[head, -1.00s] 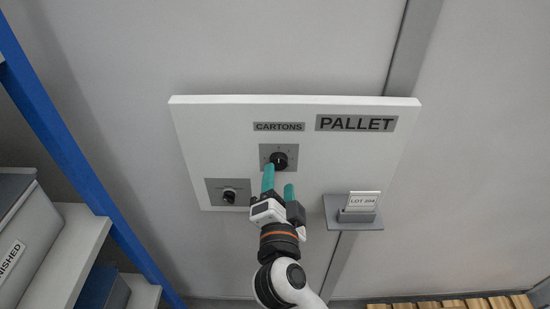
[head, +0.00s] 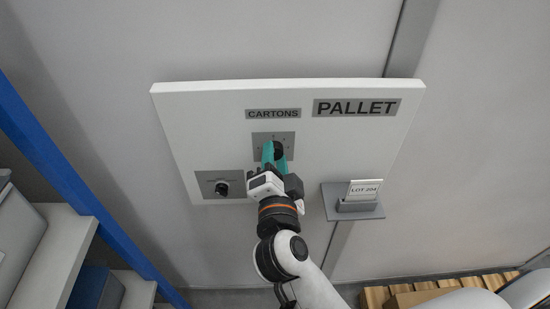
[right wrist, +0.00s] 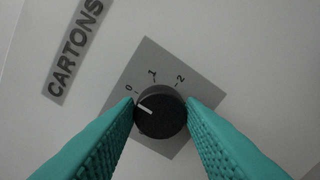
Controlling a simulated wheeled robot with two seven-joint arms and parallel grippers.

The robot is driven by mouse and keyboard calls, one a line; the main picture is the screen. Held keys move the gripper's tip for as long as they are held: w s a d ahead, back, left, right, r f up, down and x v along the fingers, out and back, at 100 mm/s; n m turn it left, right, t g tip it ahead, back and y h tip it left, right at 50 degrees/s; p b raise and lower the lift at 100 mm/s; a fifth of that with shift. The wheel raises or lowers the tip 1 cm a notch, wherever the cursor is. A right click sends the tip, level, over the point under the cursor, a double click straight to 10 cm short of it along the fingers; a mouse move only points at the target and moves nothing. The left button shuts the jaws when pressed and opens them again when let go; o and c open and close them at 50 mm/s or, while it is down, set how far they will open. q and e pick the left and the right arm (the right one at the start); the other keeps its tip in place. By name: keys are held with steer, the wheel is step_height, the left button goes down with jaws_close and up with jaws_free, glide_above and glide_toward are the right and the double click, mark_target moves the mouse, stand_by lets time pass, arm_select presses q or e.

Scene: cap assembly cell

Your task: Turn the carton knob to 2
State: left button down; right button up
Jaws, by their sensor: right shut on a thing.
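The carton knob (right wrist: 165,122) is a round black dial on a grey square plate marked 0, 1 and 2 in the right wrist view. Its white pointer line points to the left and slightly up, close to the 0. In the head view the knob (head: 278,147) sits under the CARTONS label (head: 273,114) on a white panel, partly hidden by my fingers. My right gripper (head: 273,155) has its teal fingers on either side of the knob, shut on it. In the right wrist view the fingertips (right wrist: 160,104) touch its two sides. My left gripper is not in view.
A second black knob (head: 222,188) is on a grey plate at the panel's lower left. A PALLET label (head: 356,108) is at the upper right. A small grey holder (head: 352,207) with a LOT 204 card stands out at the right. A blue post (head: 75,190) and shelves are at left.

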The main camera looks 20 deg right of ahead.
steer(key=m+p, duration=0.2)
steer(key=m, duration=0.1)
steer(key=shift+r+m, duration=0.1)
steer(key=shift+m, duration=0.2)
steer(key=m+p, duration=0.1)
steer(key=m, duration=0.3)
steer(key=shift+m+p, duration=0.3)
steer(key=shift+p, duration=0.05)
steer(key=m, duration=0.4)
steer(key=shift+m, duration=0.3)
steer(key=m, duration=0.4)
steer(key=shift+m+b, duration=0.4)
steer(key=o, duration=0.7)
steer(key=shift+o, duration=1.4)
steer(key=shift+w+f, duration=0.15)
steer(key=shift+f, duration=0.05)
steer(key=shift+r, duration=0.1)
